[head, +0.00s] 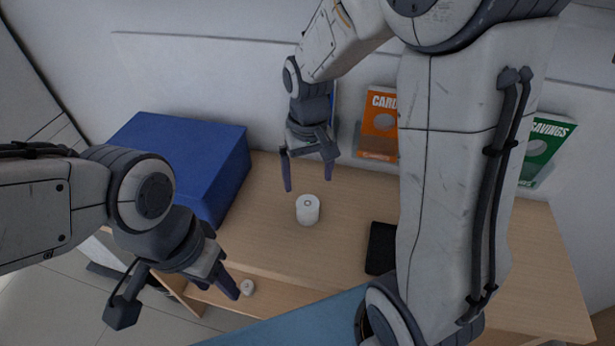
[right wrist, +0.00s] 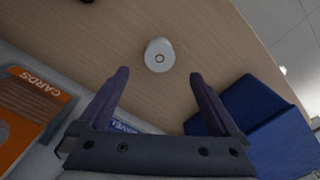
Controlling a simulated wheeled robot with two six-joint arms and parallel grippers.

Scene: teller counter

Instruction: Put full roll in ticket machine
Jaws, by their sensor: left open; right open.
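A white paper roll (head: 307,210) stands on the wooden counter; it also shows in the right wrist view (right wrist: 159,56). My right gripper (head: 308,184) is open and empty, fingers pointing down, just behind and above this roll. In the right wrist view the open fingers (right wrist: 160,80) point toward it without enclosing it. A smaller white roll (head: 246,287) lies on a lower wooden surface at the counter's front. My left gripper (head: 178,300) is open and empty near this smaller roll, to its left. I cannot make out which thing is the ticket machine.
A large blue box (head: 185,155) stands on the counter's left; it also shows in the right wrist view (right wrist: 255,120). A black flat object (head: 381,248) lies right of the roll. Orange cards (head: 379,125) and green savings (head: 543,145) leaflets stand at the back wall.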

